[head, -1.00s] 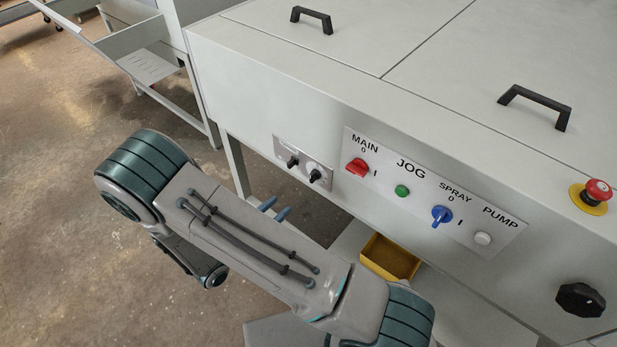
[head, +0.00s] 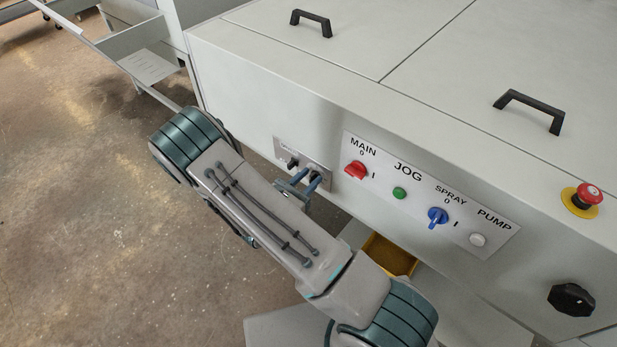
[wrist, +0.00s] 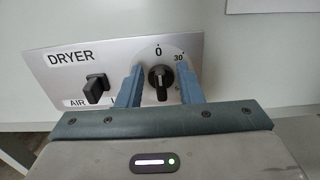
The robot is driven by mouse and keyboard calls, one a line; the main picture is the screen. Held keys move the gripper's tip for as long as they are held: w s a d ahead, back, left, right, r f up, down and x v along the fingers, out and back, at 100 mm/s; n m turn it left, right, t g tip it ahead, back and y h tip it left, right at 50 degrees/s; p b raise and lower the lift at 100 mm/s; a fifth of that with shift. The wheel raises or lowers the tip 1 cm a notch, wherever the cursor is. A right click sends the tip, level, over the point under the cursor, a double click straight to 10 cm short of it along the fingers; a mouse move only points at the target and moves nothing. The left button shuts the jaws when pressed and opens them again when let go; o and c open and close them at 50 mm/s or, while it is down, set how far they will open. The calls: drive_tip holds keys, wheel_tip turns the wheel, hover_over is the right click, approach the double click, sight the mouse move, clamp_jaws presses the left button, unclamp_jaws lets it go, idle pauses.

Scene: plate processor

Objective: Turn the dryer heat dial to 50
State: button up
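The dryer heat dial (wrist: 161,78) is a black knob on a pale round scale in the wrist view, with the marks 0 and 30 showing. The rest of the scale is hidden behind my gripper. The dial's light mark appears to point up toward 0. My gripper (wrist: 162,88) is open, with one blue-grey finger on each side of the dial and visible gaps to it. In the head view my gripper (head: 303,183) is at the dryer panel (head: 280,143), and its fingers largely cover the dial.
The black AIR switch (wrist: 96,88) is just left of the left finger; it also shows in the head view (head: 292,163). Right of the dryer panel is a panel with the red MAIN switch (head: 355,170), green JOG button (head: 399,193), blue SPRAY switch (head: 438,216) and PUMP button (head: 478,240).

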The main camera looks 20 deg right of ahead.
drive_tip(key=shift+w, duration=0.1)
drive_tip(key=c, duration=0.6)
